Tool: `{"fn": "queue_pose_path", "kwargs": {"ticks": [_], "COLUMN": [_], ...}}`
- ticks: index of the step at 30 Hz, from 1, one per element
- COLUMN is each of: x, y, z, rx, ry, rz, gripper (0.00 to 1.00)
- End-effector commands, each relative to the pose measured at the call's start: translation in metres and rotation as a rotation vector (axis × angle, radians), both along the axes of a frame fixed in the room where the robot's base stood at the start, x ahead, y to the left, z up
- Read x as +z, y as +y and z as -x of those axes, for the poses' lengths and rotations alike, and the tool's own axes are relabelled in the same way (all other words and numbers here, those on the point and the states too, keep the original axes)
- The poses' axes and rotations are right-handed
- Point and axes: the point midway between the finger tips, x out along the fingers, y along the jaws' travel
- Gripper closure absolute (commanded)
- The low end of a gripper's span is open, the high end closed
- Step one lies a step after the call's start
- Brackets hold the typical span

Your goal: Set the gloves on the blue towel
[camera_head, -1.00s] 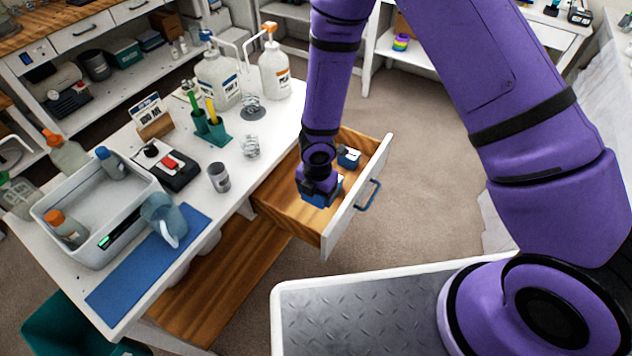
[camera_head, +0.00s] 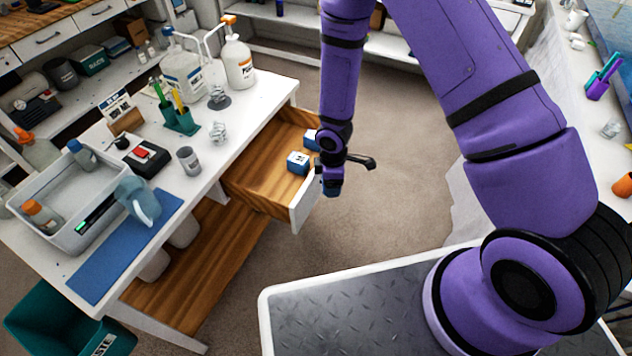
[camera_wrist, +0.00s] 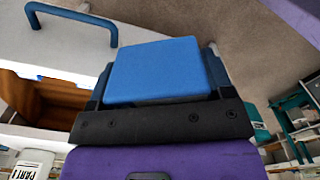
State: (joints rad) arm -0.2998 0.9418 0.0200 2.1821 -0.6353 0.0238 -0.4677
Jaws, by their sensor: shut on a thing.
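My gripper (camera_head: 332,189) is shut on a plain blue, block-shaped bundle with rounded edges, apparently the gloves (camera_wrist: 160,72). In the head view it hangs beside the drawer front, outside the open drawer; the bundle is small and mostly hidden there. In the wrist view, the blue bundle fills the space between the fingers. The blue towel (camera_head: 110,262) lies flat along the front edge of the white table, to the left of my gripper. A blue-grey jug (camera_head: 139,200) stands at its far end.
The open drawer (camera_head: 258,183) holds blue-and-white boxes (camera_head: 298,162); its blue handle (camera_wrist: 72,12) shows in the wrist view. A grey tub (camera_head: 75,205) of bottles, a cup (camera_head: 188,160) and pump bottles (camera_head: 238,62) stand on the table. The towel's near part is bare.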

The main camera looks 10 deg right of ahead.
Motion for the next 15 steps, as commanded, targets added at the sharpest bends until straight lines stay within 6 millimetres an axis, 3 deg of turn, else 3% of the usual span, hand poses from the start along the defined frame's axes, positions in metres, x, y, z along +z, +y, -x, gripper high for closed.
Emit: {"fn": "queue_pose_path", "kwargs": {"ticks": [9, 15], "x": [-0.022, -0.032], "y": [-0.09, -0.132], "z": [-0.035, -0.051], "rx": [-0.866, -1.309], "ry": [-0.003, -0.001], "rz": [0.003, 0.005], "gripper": [0.49, 0.49]}}
